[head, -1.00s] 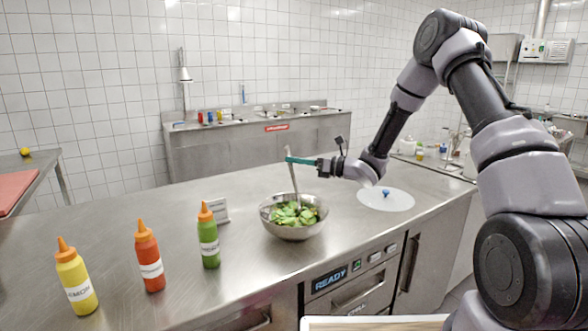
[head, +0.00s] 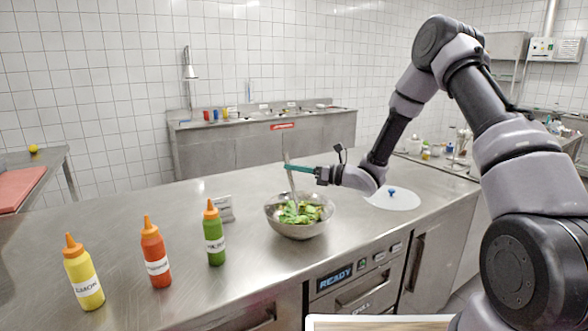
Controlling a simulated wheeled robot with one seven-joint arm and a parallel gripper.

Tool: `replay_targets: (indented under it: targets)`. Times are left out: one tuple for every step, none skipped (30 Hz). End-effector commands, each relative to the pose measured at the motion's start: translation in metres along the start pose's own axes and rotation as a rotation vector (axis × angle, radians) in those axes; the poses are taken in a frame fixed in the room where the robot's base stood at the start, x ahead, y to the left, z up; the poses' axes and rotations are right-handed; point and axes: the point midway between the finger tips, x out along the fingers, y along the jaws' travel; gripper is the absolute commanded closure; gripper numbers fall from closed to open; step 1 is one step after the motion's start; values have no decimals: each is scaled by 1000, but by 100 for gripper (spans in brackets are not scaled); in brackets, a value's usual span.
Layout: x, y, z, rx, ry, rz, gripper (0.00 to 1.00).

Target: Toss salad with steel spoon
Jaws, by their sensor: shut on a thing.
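A steel bowl (head: 301,229) with green salad (head: 300,212) stands on the steel counter. My gripper (head: 300,168) is above the bowl, its teal fingers shut on the handle of the steel spoon (head: 288,172). The spoon stands nearly upright, with its top above the fingers. Its lower end goes down to the left part of the salad, and the spoon's tip is hidden there.
Yellow (head: 83,273), red (head: 155,253) and green (head: 214,235) squeeze bottles stand left of the bowl on the counter (head: 190,290).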

Motion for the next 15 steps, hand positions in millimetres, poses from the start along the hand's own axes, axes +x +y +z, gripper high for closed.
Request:
replay_targets:
  targets:
    - [0, 1, 4, -2, -1, 0, 100]
    - [0, 2, 6, -3, -1, 1, 100]
    - [0, 3, 10, -2, -1, 0, 100]
    - [0, 4, 13, -2, -1, 0, 100]
    - [0, 4, 16, -2, -1, 0, 100]
    - [0, 6, 20, -2, -1, 1, 100]
    - [0, 6, 23, -2, -1, 1, 100]
    - [0, 7, 25, -3, -1, 1, 100]
    - [1, 8, 29, -3, -1, 1, 100]
    - [1, 9, 33, -3, -1, 1, 100]
    - [1, 10, 36, -3, -1, 1, 100]
    - [1, 11, 39, -2, -1, 1, 100]
    - [1, 12, 42, -2, -1, 1, 100]
    - [1, 13, 45, -3, -1, 1, 100]
    - [1, 14, 49, -3, -1, 0, 100]
